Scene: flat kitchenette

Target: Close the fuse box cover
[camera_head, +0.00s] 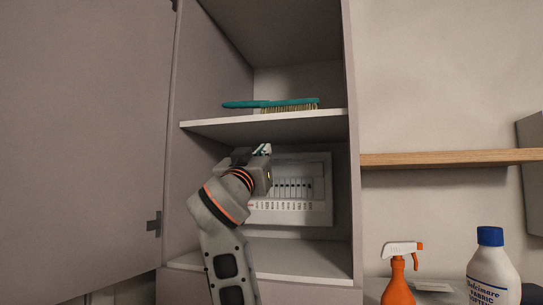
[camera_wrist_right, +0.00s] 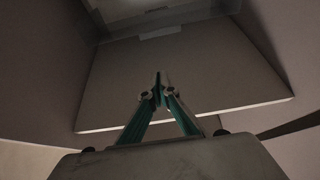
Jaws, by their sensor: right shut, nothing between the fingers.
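The white fuse box (camera_head: 318,215) is on the back wall of the cabinet's lower compartment, with a row of dark breaker switches exposed. A pale panel (camera_head: 305,164), which looks like its raised cover, shows above the switches. A translucent edge, probably the same cover (camera_wrist_right: 160,32), shows at the top of the right wrist view. My right gripper (camera_head: 263,150) is in front of the box's upper left, just below the shelf. Its fingertips (camera_wrist_right: 161,88) are together and empty; I cannot tell whether they touch the cover. The arm hides the box's left part. My left gripper is not in view.
The shelf (camera_head: 225,127) is close above the gripper and bears a teal brush (camera_head: 290,103). The cabinet door (camera_head: 85,140) stands open at left. An orange spray bottle (camera_head: 398,285) and a white bottle (camera_head: 492,275) stand at lower right. The compartment floor (camera_head: 300,258) is clear.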

